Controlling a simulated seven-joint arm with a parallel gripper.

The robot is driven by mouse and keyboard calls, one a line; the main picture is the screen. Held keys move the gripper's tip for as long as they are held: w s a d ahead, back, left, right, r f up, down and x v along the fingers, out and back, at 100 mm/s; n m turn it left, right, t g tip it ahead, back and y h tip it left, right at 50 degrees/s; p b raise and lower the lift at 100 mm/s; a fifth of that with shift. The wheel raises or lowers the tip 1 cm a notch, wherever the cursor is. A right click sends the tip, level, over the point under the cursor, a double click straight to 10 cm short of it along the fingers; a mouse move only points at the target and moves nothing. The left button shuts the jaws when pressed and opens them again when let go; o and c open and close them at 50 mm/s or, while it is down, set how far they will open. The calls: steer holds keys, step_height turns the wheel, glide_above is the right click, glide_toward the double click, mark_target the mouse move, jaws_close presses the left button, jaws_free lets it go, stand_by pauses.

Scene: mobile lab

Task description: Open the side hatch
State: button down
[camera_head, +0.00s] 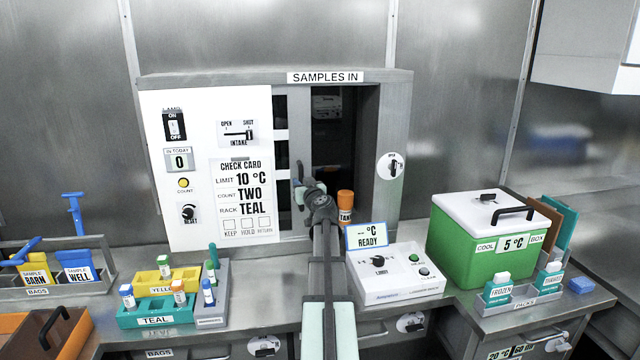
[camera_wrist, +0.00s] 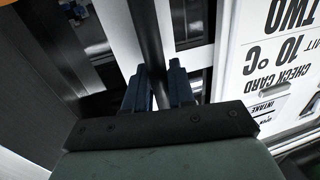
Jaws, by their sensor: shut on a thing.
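The side hatch is a grey-framed opening (camera_head: 395,120) under a "SAMPLES IN" sign (camera_head: 325,77) in the back wall. A grey upright panel (camera_head: 300,125) stands at the left of its dark opening (camera_head: 335,140). My gripper (camera_head: 298,172) reaches up to this panel's lower part. In the wrist view, my gripper (camera_wrist: 160,88) is shut on a dark upright bar (camera_wrist: 146,40), seemingly the hatch handle. White strips and dark gaps lie behind the bar. My own arm hides the lower middle of the hatch in the head view.
A white control panel (camera_head: 180,220) with a check card adjoins the hatch on the left. An orange bottle (camera_head: 345,198) stands just right of my arm. A white meter box (camera_head: 400,285), green cool box (camera_head: 470,250) and tube racks (camera_head: 157,318) crowd the bench.

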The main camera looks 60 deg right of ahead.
steer(key=shift+w+a, duration=0.85)
steer(key=shift+a, duration=0.1)
steer(key=c, duration=1.1)
jaws_free()
steer(key=shift+s, duration=0.1)
steer(key=v, duration=1.3)
steer(key=shift+s+a, duration=0.2)
steer(key=shift+s, duration=0.05)
